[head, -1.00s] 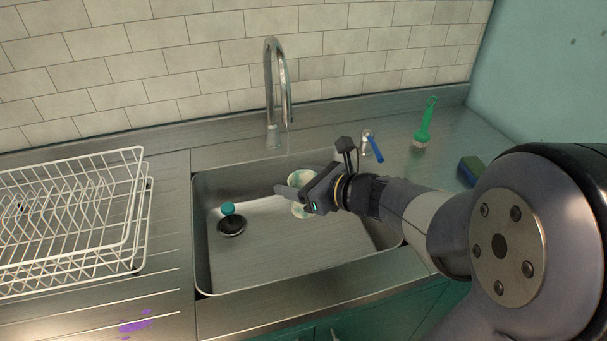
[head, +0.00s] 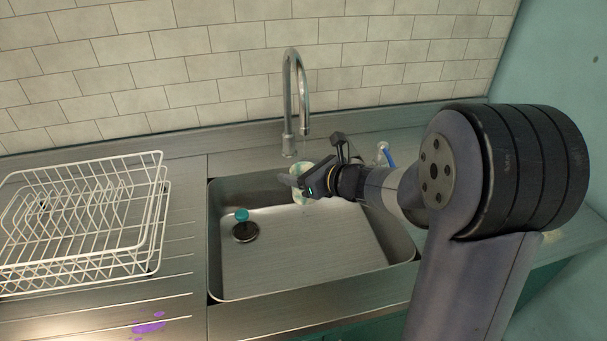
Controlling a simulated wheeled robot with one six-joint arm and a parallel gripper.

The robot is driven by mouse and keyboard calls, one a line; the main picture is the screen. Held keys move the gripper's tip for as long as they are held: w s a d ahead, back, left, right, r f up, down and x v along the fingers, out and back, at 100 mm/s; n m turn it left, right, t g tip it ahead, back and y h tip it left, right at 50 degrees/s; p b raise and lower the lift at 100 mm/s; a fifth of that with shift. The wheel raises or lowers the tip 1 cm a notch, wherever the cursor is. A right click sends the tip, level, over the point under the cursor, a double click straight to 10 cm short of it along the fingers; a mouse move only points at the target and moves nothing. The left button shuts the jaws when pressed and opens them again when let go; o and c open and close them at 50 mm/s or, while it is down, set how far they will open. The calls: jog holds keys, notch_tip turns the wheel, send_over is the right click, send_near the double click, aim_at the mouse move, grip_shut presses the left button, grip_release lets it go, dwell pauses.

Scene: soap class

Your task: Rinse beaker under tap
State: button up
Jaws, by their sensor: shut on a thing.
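The beaker (head: 299,194) is a pale cup with greenish marks, partly hidden behind my gripper. My gripper (head: 292,182) is shut on the beaker and holds it over the back part of the sink (head: 320,262), near the tap. The tap (head: 288,105) is a tall curved metal spout behind the sink. Its outlet is just above and behind the beaker, and I cannot tell whether water runs. A lever with a blue handle (head: 388,155) stands to the right of the tap, partly behind my arm.
A teal-topped plug (head: 241,215) sits at the drain on the left of the sink floor. A white wire dish rack (head: 80,225) stands on the drainboard at left. A purple smear (head: 148,327) lies on the front left drainboard. My arm covers the right counter.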

jog(key=shift+w+a+f+b, duration=0.15)
jog(key=shift+w+b, duration=0.05)
jog(key=shift+w, duration=0.25)
jog(key=shift+w+a+f+b, duration=0.1)
jog(key=shift+w+f+b, duration=0.1)
jog(key=shift+w, duration=0.25)
jog(key=shift+w+a+b, duration=0.15)
jog(key=shift+w+a, duration=0.05)
jog(key=shift+w, duration=0.4)
jog(key=shift+w+a+b, duration=0.15)
jog(key=shift+w, duration=0.4)
jog(key=shift+d+f, duration=0.1)
jog(key=shift+w+d, duration=0.2)
jog(key=shift+d, duration=0.25)
jog(key=shift+a+b, duration=0.1)
jog(key=shift+b, duration=0.2)
jog(key=shift+s+a+b, duration=0.2)
jog(key=shift+a+b, duration=0.15)
jog(key=shift+a, duration=0.1)
